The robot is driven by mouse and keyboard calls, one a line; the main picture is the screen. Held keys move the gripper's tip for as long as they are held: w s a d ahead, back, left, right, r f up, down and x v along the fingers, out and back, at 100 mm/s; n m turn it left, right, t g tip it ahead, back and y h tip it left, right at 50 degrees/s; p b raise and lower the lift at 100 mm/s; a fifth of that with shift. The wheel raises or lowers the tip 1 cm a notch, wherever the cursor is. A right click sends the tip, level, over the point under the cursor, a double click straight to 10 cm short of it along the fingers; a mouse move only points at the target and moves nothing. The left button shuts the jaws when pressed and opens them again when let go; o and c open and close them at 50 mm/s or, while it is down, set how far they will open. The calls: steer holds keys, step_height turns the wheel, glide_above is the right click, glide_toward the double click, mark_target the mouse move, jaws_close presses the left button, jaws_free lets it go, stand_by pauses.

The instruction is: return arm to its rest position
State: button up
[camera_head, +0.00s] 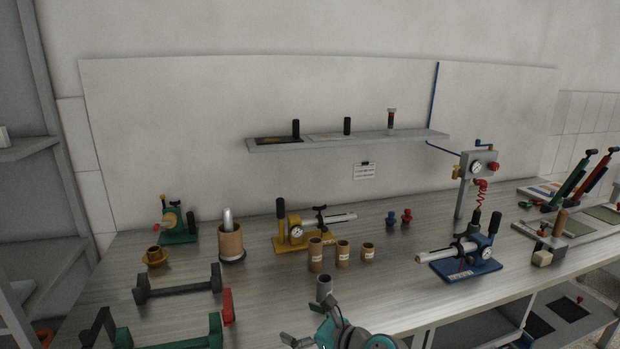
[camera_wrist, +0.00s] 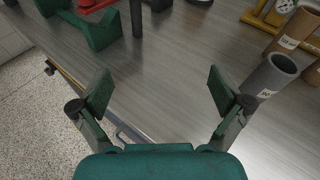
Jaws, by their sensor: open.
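My gripper (camera_head: 302,324) is at the bottom middle of the head view, at the front edge of the workbench (camera_head: 190,275). In the wrist view my gripper (camera_wrist: 160,92) has its two fingers spread wide apart with nothing between them. Below them are the bench top, its front edge and the speckled floor. A grey tube (camera_head: 324,288) stands on the bench just behind my gripper. In the wrist view the grey tube (camera_wrist: 269,77) is right of the right finger, apart from it.
Brown labelled tubes (camera_head: 316,255) stand behind the grey tube. A green-ended stand (camera_head: 216,330) with a red part (camera_head: 228,307) is to the left. A blue-based device (camera_head: 466,266) is to the right. A wall shelf (camera_head: 370,137) hangs above the bench.

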steer(key=s+d+f+n+t+h, duration=0.1)
steer(key=s+d+f+n+h, duration=0.1)
steer(key=s+d+f, duration=0.35)
steer(key=s+d+f+n+t+h, duration=0.1)
steer(key=s+d+f+h, duration=0.15)
steer(key=s+f, duration=0.55)
steer(key=s+d+f+n+t+h, duration=0.1)
steer(key=s+d+f+n+h, duration=0.15)
steer(key=s, duration=0.35)
steer(key=s+d+f+n+t+h, duration=0.1)
steer(key=s+d+f+n, duration=0.25)
steer(key=s, duration=0.35)
steer(key=s+d+r+n+h, duration=0.1)
steer(key=s+r+n, duration=0.3)
steer(key=s, duration=0.5)
steer(key=s+d+r+n+t+h, duration=0.1)
steer(key=s+d+r+n, duration=0.2)
steer(key=s+n, duration=0.3)
steer(key=s+d+r+n+h, duration=0.2)
steer(key=s+r+n, duration=0.3)
steer(key=s, duration=0.9)
steer(key=shift+d+r, duration=0.4)
steer(key=shift+r, duration=0.1)
steer(key=shift+w, duration=0.1)
